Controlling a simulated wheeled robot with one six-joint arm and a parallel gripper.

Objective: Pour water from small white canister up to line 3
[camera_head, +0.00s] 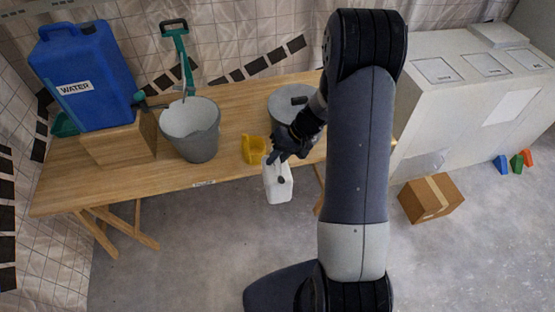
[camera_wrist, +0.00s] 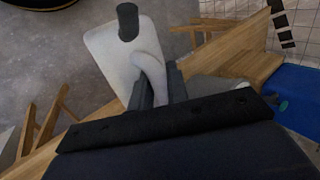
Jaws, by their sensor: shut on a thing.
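The small white canister (camera_head: 278,184) hangs from my gripper (camera_head: 276,155) just off the table's front edge, over the floor, and looks roughly upright. My gripper is shut on its handle; in the wrist view the canister (camera_wrist: 112,58) shows beyond my fingers (camera_wrist: 160,86), with a dark cap (camera_wrist: 128,22) on its spout. A grey bucket (camera_head: 190,130) stands on the table left of my gripper. Another grey round vessel (camera_head: 285,103) stands behind my gripper, partly hidden by my arm. I cannot see a line 3 or any water level.
A yellow jug-like object (camera_head: 255,149) is on the wooden table (camera_head: 110,185), close behind the canister. A blue water container (camera_head: 84,78) rests on a wooden block (camera_head: 122,141) at left. A cardboard box (camera_head: 431,198) and a white cabinet (camera_head: 455,95) stand at right.

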